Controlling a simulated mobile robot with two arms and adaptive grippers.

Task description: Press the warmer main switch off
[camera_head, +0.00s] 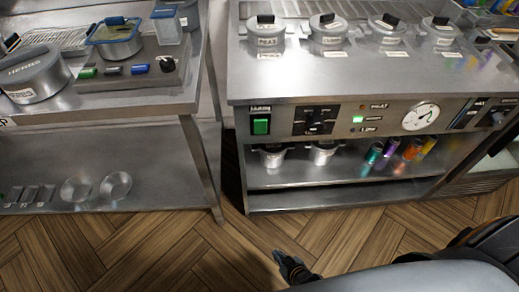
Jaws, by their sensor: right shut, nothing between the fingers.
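The warmer main switch appears to be the green rocker (261,127) at the left end of the steel warmer's front panel (282,122), under a small label too blurred to read surely. A small green light (358,119) glows on the same panel. My right gripper (283,260) is low at the bottom of the view, over the wooden floor, well below and apart from the switch. It is shut and empty. My left gripper is not in view.
A black knob (314,122) and a round gauge (420,117) sit on the panel. Lidded pots (327,31) stand on top; pots and coloured containers (374,153) fill the shelf below. A steel table (150,101) stands left. The floor before the warmer is clear.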

